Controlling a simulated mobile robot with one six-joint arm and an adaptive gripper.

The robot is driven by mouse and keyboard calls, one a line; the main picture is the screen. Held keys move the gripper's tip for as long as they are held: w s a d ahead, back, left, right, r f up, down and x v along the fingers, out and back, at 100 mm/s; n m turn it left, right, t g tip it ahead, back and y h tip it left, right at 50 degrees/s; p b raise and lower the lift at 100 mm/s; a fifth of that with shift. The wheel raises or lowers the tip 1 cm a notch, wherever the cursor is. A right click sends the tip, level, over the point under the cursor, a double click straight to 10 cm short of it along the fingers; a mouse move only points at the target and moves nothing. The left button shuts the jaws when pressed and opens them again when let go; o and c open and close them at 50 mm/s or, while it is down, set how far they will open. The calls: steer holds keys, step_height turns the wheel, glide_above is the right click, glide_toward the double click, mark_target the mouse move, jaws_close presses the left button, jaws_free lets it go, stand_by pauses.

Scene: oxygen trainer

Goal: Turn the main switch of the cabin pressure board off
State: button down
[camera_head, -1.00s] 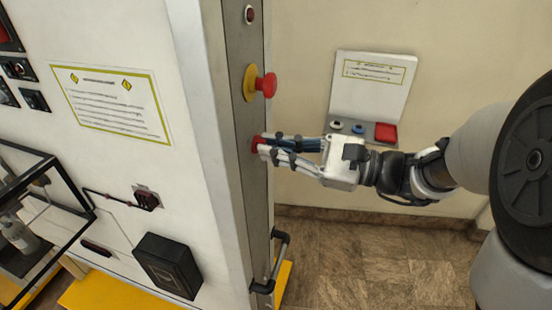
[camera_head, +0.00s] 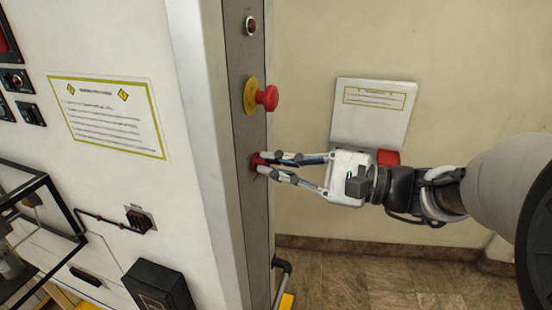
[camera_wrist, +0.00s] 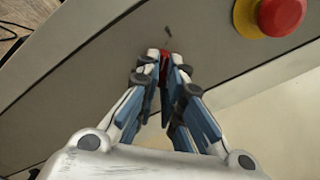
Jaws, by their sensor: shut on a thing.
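The red main switch (camera_head: 257,161) sits on the narrow grey side panel (camera_head: 240,215) of the cabinet, below a red mushroom button on a yellow base. My gripper (camera_head: 259,163) reaches in from the right, with its fingertips closed around the switch. In the wrist view, a bit of red switch (camera_wrist: 164,62) shows between the fingertips (camera_wrist: 164,60). The fingers hide most of the switch, so its exact angle cannot be told.
The red mushroom button (camera_head: 267,97) juts out just above my fingers. A small red indicator (camera_head: 251,25) is higher up. A black handle (camera_head: 283,275) sticks out below. A wall-mounted panel (camera_head: 372,110) with a red part stands behind my gripper.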

steer(key=c, duration=1.7)
jaws_free()
steer(key=v, duration=1.2)
